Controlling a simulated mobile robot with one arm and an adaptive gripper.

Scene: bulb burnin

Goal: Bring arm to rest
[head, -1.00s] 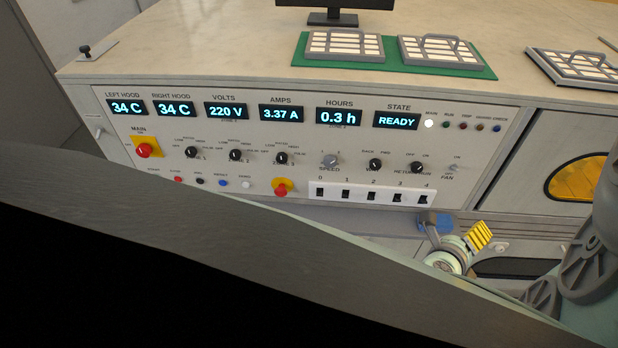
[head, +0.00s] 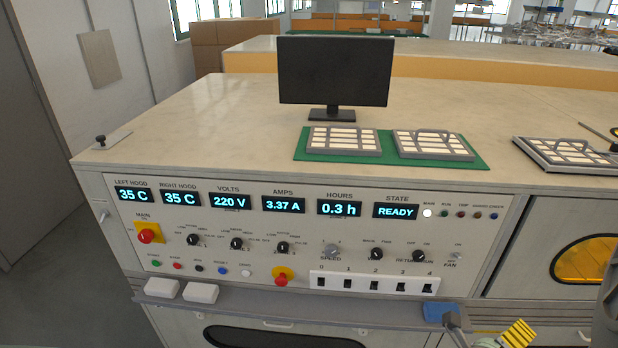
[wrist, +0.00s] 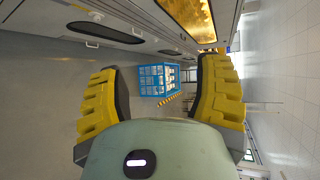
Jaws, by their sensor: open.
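My gripper (wrist: 162,85) shows in the wrist view with its two yellow ribbed fingers wide apart and nothing between them. In the head view, a yellow finger of my gripper (head: 517,335) shows at the bottom right edge, below the panel's right part; the rest is cut off. The control panel (head: 300,225) faces me. Its displays read 35 C, 35 C, 220 V, 3.37 A, 0.3 h and READY, and the white lamp (head: 427,212) is lit.
A monitor (head: 335,72) and several bulb trays (head: 432,146) are on the bench top. In the wrist view, a blue crate (wrist: 158,80) stands on the floor beyond my fingers, beside a striped floor marking (wrist: 169,98).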

